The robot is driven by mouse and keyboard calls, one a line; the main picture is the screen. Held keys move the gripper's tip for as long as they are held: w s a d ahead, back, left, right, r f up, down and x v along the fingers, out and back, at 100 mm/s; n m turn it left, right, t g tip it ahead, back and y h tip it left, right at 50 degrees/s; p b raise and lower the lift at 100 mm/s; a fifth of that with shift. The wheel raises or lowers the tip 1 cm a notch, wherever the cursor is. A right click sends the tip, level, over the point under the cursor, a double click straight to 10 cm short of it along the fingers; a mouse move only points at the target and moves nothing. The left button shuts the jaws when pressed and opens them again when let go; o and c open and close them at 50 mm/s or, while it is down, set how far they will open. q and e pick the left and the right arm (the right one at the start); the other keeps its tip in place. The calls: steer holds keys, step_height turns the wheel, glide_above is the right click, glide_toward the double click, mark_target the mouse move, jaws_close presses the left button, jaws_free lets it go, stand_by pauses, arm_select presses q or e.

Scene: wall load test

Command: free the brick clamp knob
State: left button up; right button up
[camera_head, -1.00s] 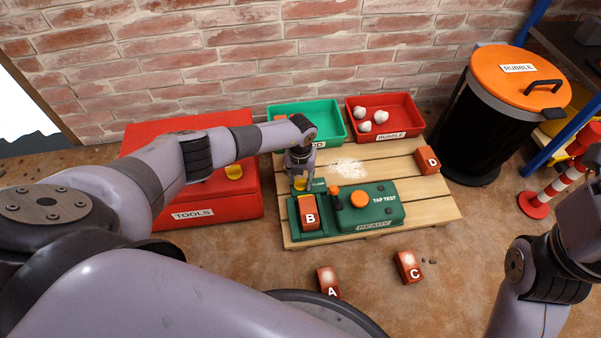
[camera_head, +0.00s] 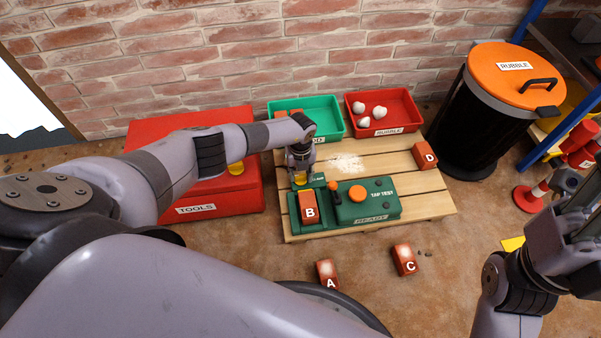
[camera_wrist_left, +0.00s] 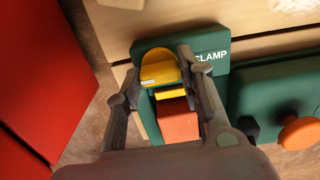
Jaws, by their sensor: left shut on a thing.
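The yellow clamp knob (camera_wrist_left: 158,68) sits on the green plate marked CLAMP (camera_wrist_left: 208,72) in the left wrist view. My left gripper (camera_wrist_left: 158,62) has one finger on each side of the knob and is shut on it. In the head view my left gripper (camera_head: 301,172) points down at the back left of the green test rig (camera_head: 370,203), and little of the knob shows. The red brick B (camera_head: 309,207) lies in the rig's left bay just in front of it. My right arm (camera_head: 545,245) is at the right edge; its jaw state is unclear.
The rig stands on a wooden pallet (camera_head: 425,205). Brick D (camera_head: 425,156) lies on the pallet; bricks A (camera_head: 327,272) and C (camera_head: 404,259) are on the floor. A green bin (camera_head: 325,110), a red rubble bin (camera_head: 405,105) and a red tool box (camera_head: 225,205) stand around it.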

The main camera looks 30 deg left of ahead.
mark_target(301, 175)
arm_select(q)
steer(key=o, duration=1.2)
steer(key=shift+c, duration=0.2)
step_height(301, 175, up, 12)
